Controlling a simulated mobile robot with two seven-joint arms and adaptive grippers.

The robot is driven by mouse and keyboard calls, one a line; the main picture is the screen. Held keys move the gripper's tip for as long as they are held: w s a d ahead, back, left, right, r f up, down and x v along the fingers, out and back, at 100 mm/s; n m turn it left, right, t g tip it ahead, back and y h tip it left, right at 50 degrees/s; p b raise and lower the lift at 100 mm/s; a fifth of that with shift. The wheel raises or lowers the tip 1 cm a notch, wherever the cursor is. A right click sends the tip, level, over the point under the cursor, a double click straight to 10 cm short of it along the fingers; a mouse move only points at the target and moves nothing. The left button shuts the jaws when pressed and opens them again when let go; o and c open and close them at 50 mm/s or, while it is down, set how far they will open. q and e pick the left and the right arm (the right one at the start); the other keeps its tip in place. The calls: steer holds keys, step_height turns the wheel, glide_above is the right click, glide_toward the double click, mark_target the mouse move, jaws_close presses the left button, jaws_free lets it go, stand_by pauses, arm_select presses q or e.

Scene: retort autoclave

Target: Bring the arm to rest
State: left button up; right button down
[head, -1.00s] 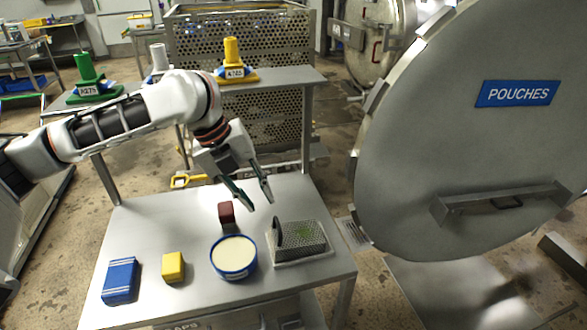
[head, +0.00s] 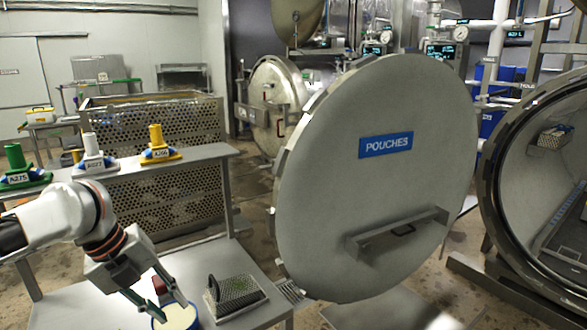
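My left arm comes in from the left edge. Its gripper (head: 168,306) points down over the worktable (head: 80,305), with its two fingers apart and nothing seen between the tips. The fingers overlap the view of a dark red block (head: 160,285) and the blue-rimmed tub of pale contents (head: 176,319), which is cut by the bottom edge. I cannot tell whether the fingers touch either. My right gripper is out of view.
A perforated metal tray (head: 237,296) stands right of the gripper. The shelf behind carries green (head: 20,170), white (head: 93,156) and yellow (head: 159,146) labelled stands. The large round POUCHES door (head: 375,200) stands right of the table, and an open autoclave (head: 550,190) is farther right.

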arm_select(q)
steer(key=w+d+f+n+t+h, duration=0.2)
steer(key=d+f+n+t+h, duration=0.25)
steer(key=d+f+n, duration=0.95)
steer(key=s+a+f+n+t+y, duration=0.2)
steer(key=s+a+f+n, duration=0.3)
steer(key=s+f, duration=0.3)
steer(key=s+a+f+n+t+y, duration=0.2)
steer(key=s+a+f+n+y, duration=0.1)
steer(key=s+f, duration=0.6)
step_height(320, 180, down, 4)
steer(key=a+n, duration=0.1)
steer(key=n, duration=0.1)
steer(key=shift+s+a+n, duration=0.3)
steer(key=shift+a+n, duration=0.05)
steer(key=shift+n, duration=0.05)
steer(key=shift+f, duration=0.1)
